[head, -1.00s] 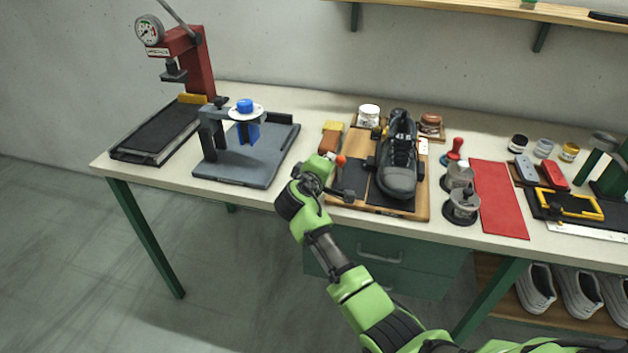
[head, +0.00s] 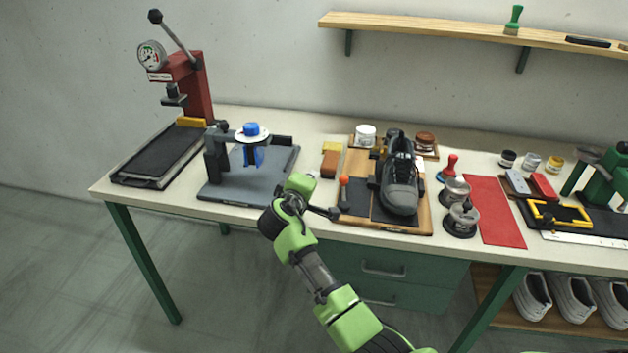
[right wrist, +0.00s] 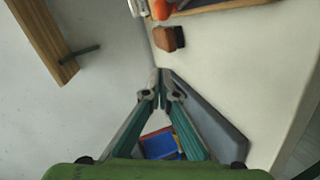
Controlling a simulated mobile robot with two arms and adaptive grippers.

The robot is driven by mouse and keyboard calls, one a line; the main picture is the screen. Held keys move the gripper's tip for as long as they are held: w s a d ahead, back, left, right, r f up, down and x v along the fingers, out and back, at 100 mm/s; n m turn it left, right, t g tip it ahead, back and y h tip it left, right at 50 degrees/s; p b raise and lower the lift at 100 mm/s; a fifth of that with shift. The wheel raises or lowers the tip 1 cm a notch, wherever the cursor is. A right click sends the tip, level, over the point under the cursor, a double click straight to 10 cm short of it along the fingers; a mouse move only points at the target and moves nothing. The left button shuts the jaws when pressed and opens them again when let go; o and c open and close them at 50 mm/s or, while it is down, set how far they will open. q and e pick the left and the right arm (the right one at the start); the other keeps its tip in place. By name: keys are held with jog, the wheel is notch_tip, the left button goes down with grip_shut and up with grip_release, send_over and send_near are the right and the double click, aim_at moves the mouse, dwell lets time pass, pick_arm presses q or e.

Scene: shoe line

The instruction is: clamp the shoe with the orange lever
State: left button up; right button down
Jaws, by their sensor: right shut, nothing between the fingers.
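A dark grey shoe (head: 402,182) sits on a wooden board with dark pads (head: 424,222), its toe towards the front edge of the table. A black clamp piece (head: 374,182) is at its left side; I cannot tell whether it presses on the shoe. The orange-knobbed lever (head: 344,181) stands roughly upright at the left of the board. The orange knob shows at the top of the right wrist view (right wrist: 202,2). My right gripper (head: 308,180) is shut and empty, left of the lever and apart from it. It also shows in the right wrist view (right wrist: 162,88). My left gripper is out of view.
A grey plate fixture with a blue part (head: 240,190) is left of my right gripper. A brown brush (head: 330,163) lies behind the lever. Metal pots (head: 460,218) and a red mat (head: 494,210) are right of the board. A red press (head: 190,85) stands far left.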

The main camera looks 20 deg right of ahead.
jog(key=shift+v, duration=1.2)
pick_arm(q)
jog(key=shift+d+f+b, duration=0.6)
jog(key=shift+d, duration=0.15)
pick_arm(e)
jog(key=shift+s+a+r, duration=0.25)
jog(key=shift+s+a, duration=0.15)
jog(key=shift+a, duration=0.3)
jog(key=shift+s+a+r, duration=0.25)
jog(key=shift+s+a, duration=0.2)
jog(key=shift+a, duration=0.2)
jog(key=shift+s+a+r, duration=0.2)
jog(key=shift+s+a, duration=0.2)
jog(key=shift+a, duration=0.3)
jog(key=shift+s+f, duration=0.1)
